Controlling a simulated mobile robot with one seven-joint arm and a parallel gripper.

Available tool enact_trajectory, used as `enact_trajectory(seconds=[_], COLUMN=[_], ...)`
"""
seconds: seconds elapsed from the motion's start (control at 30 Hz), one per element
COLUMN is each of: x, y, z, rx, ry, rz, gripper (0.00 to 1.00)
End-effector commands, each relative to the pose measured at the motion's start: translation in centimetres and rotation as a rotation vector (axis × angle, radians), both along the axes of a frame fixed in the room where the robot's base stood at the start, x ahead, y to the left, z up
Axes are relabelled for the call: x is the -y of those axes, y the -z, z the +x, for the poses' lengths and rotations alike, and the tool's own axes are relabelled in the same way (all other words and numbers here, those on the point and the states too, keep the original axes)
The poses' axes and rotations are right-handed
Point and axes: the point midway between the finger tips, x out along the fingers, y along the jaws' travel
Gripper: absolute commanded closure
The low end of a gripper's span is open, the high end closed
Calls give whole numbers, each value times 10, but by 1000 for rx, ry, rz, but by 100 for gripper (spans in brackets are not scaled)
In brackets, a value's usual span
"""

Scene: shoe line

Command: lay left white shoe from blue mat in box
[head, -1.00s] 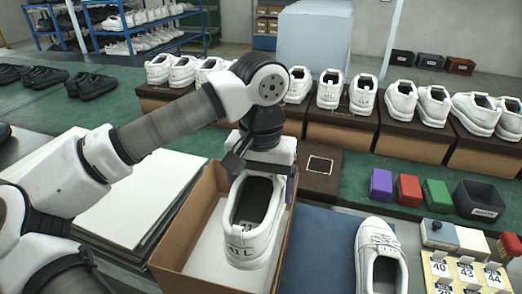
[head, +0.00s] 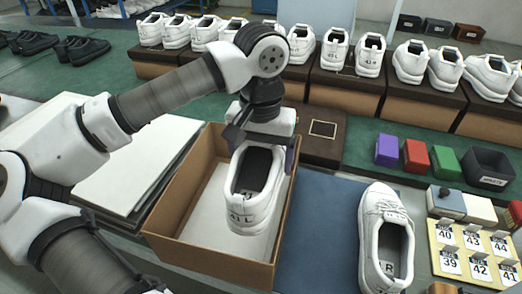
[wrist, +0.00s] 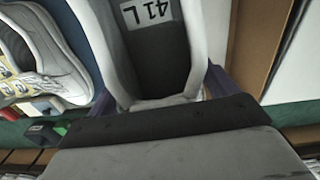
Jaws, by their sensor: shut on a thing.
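The left white shoe (head: 250,212) is marked "41 L" on its heel and insole. My gripper (head: 262,148) is shut on it at its far end, and the shoe hangs over the open cardboard box (head: 180,247). In the wrist view the shoe (wrist: 157,60) fills the upper middle, with its "41 L" label facing the camera. Whether the shoe touches the box floor cannot be told. The blue mat (head: 312,225) lies right of the box. The right white shoe (head: 386,240), marked R, lies on the mat.
White sheets (head: 120,165) are stacked left of the box. A dark box with a square label (head: 322,140) stands behind the mat. Purple (head: 387,150), red (head: 416,156) and green (head: 445,162) blocks and a black bin (head: 487,167) are at the right. Number cards (head: 472,255) lie front right.

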Motion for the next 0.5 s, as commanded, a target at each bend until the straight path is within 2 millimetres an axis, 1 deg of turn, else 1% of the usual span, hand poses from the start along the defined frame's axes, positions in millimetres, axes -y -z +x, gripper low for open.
enact_trajectory(seconds=[0.03,0.5], x=[0,1], y=[10,57], z=[0,0], rx=[1,0], ry=[0,1], rz=[-1,-1], gripper=[48,48])
